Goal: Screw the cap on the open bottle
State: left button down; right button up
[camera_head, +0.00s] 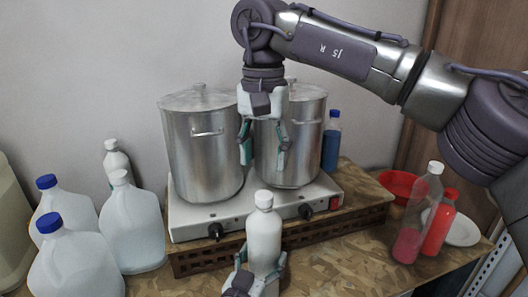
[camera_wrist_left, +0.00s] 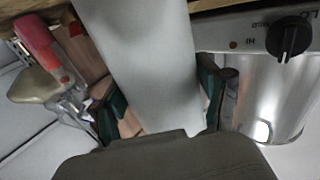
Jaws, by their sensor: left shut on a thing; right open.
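A white bottle (camera_head: 264,236) stands upright in front of the hot plate, with a white cap (camera_head: 263,199) on its top. I cannot tell whether the cap is loose or tight. My left gripper (camera_head: 262,278) is shut on the lower part of this bottle. In the left wrist view the bottle (camera_wrist_left: 150,60) lies between the two fingers of my left gripper (camera_wrist_left: 160,100). My right gripper (camera_head: 263,152) is open and empty. It is above the bottle in the picture, in front of the pots, with its fingers pointing down and apart from the cap.
Two steel pots (camera_head: 200,150) stand on a white double hot plate (camera_head: 200,222), set on a wooden crate (camera_head: 205,262). Several jugs and bottles (camera_head: 75,265) crowd the left. A clear bottle (camera_head: 415,225), a red bottle (camera_head: 440,225) and a red bowl (camera_head: 398,184) stand at right.

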aim_at(264, 195)
jog(key=n, duration=0.3)
dwell(0.4)
jog(key=shift+f, duration=3.95)
